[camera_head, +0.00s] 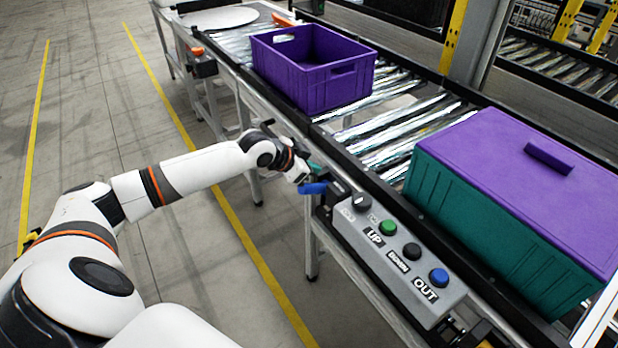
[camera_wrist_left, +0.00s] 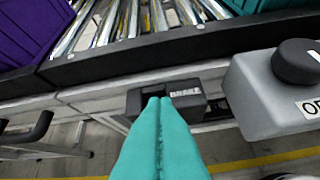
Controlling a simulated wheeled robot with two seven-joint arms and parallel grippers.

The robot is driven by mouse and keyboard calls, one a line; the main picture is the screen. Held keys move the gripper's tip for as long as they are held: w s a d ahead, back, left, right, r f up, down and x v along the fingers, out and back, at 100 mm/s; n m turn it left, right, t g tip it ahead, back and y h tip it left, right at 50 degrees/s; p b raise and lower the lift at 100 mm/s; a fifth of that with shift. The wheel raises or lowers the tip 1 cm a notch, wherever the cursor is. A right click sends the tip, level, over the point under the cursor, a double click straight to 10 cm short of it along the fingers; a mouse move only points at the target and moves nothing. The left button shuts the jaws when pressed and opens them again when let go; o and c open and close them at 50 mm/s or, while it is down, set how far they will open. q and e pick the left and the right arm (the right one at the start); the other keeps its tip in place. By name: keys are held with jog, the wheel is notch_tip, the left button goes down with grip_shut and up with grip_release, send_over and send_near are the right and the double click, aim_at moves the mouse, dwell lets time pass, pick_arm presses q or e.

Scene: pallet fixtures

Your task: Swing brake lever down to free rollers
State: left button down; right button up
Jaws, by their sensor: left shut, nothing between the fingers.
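The brake lever shows as a blue handle (camera_head: 313,187) on the near side of the conveyor, left of the grey control box. It sticks out to the left from a dark housing. The housing (camera_wrist_left: 188,100) carries a BRAKE label in the left wrist view. My left gripper (camera_head: 314,168) is shut and empty, with its teal fingertips (camera_wrist_left: 160,101) just above the blue handle in the head view and in front of the housing in the wrist view. Whether it touches the lever I cannot tell. The fingers hide the blue handle in the wrist view. My right gripper is not in view.
The grey control box (camera_head: 393,258) with knob and buttons stands right of the lever. A purple open crate (camera_head: 312,84) and a teal crate with purple lid (camera_head: 470,205) sit on the rollers (camera_head: 388,130). The floor left of the conveyor is clear.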

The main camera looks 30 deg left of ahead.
aim_at(309, 186)
pick_arm(q)
jog(key=f, duration=0.3)
jog(key=shift+w+a+f+p, duration=0.2)
jog(key=shift+w+f+p, duration=0.1)
jog(key=shift+w+p, duration=0.05)
jog(key=shift+s+a+f, duration=0.3)
jog(key=shift+f, duration=0.35)
